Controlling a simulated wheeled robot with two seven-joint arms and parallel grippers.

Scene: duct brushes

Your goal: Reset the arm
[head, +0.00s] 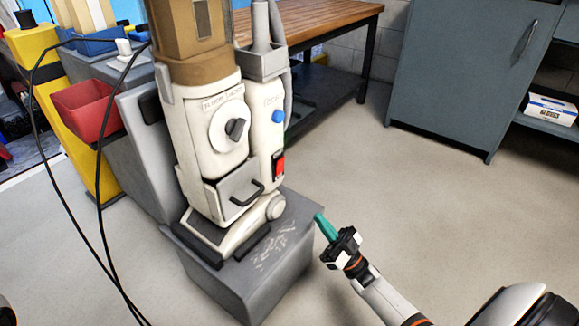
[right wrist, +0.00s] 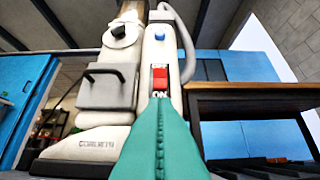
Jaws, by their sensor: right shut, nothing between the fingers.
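My right gripper (head: 320,220) reaches in from the lower right in the head view, beside the right edge of the grey pedestal (head: 285,245). Its teal fingers are shut together with nothing between them. They also fill the lower middle of the right wrist view (right wrist: 160,140). A cream machine (head: 215,140) with a dial, a handled drawer and a red switch (head: 279,162) stands on the pedestal. The switch also shows in the right wrist view (right wrist: 160,78), above the fingertips, with "ON" below it. The gripper appears apart from the machine. My left gripper is not in view.
A red bin (head: 88,108) hangs by a yellow post (head: 50,70) at the left. Black cables hang in front of them. A wooden-topped bench (head: 320,18) and a grey cabinet (head: 465,70) stand behind. The floor right of the pedestal is clear.

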